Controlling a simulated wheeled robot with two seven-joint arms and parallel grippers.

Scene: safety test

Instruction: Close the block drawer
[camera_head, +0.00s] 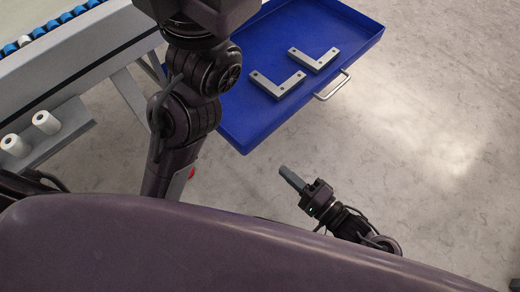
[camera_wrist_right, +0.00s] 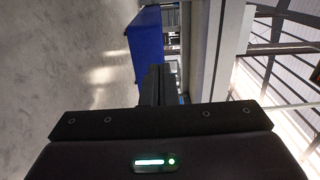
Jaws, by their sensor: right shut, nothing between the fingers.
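The blue drawer (camera_head: 235,123) is pulled out at the top middle of the head view, and its blue side shows in the right wrist view (camera_wrist_right: 146,45). Two grey L-shaped blocks, a left one (camera_head: 279,84) and a right one (camera_head: 315,59), lie flat in it. A silver handle (camera_head: 332,86) is on its right-hand front edge. My right gripper (camera_head: 284,171) is shut and empty, below the drawer in the picture and apart from the handle. Its fingers (camera_wrist_right: 157,84) point toward the drawer in the wrist view. My left gripper is not in view.
A conveyor with blue and white rollers (camera_head: 38,32) runs at the upper left. Two white cylinders (camera_head: 46,122) lie on a grey shelf (camera_head: 70,135) beneath it. A dark arm hides part of the drawer's left side. The floor (camera_head: 430,150) to the right is clear.

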